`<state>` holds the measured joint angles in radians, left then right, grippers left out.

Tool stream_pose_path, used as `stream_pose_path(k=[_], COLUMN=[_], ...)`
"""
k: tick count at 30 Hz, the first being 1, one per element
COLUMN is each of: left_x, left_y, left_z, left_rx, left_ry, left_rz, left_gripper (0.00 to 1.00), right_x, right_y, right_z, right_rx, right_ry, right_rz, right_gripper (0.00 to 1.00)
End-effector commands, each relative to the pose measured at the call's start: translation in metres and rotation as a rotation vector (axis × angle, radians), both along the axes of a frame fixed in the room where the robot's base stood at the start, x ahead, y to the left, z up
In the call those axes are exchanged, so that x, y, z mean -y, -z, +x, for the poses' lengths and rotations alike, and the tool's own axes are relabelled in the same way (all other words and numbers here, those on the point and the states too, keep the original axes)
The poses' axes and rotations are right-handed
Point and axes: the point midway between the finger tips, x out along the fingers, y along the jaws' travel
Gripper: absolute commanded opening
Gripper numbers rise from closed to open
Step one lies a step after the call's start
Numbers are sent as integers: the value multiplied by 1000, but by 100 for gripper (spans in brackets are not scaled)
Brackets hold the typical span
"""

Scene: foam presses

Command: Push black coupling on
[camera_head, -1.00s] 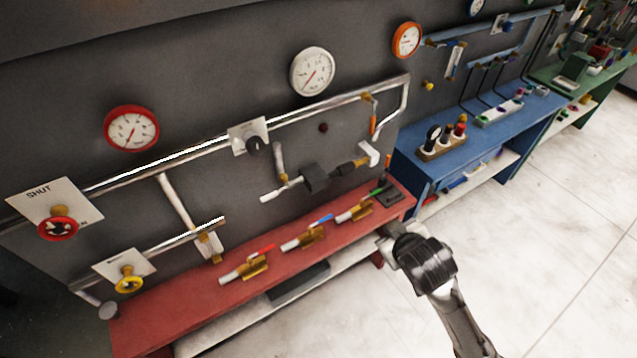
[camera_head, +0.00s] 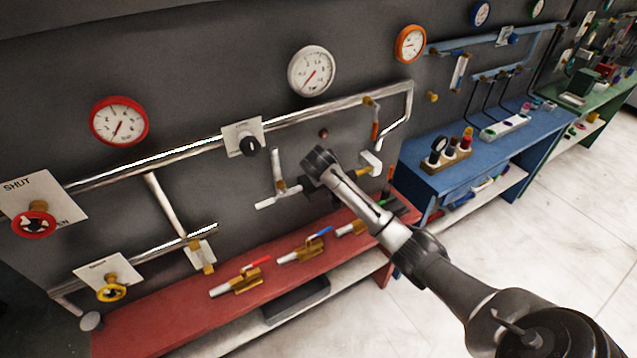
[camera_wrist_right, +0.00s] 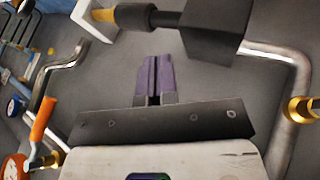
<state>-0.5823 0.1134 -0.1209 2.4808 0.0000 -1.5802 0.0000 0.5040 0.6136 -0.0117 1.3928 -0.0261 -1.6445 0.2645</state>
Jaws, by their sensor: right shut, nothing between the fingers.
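The black coupling (camera_wrist_right: 150,16) is a dark ribbed cylinder at the top of the right wrist view. It lies in line between a brass-coloured pipe end (camera_wrist_right: 103,15) and a large black block (camera_wrist_right: 208,35). I cannot tell whether it is seated on the brass end. My right gripper (camera_wrist_right: 153,62) has purple fingers, shut and empty, pointing towards the wall pipework. The fingers appear below the coupling in that view, apart from it. My left gripper is not in view.
A red bench (camera_head: 160,318) runs under the pipework, with several brass valves (camera_head: 240,282) on it. A white gauge (camera_head: 311,71) hangs above. A white bracket (camera_wrist_right: 92,18) stands beside the brass end. A blue bench (camera_head: 440,180) is on the right.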

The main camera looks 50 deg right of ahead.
Motion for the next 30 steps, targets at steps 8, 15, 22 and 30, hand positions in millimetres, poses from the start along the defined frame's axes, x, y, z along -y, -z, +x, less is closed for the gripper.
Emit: stream_pose_path(k=[8,15,22,30], left_x=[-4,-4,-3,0], left_y=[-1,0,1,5], left_z=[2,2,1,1], left_rx=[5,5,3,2], left_ry=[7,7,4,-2], left_rz=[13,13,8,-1], left_gripper=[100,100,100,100], right_x=[-1,0,16,40], right_y=[0,2,24,57], right_z=[0,1,4,12], right_rx=[17,16,13,16], right_ry=[20,20,20,20], right_rz=[5,6,6,6], right_gripper=[0,0,0,0])
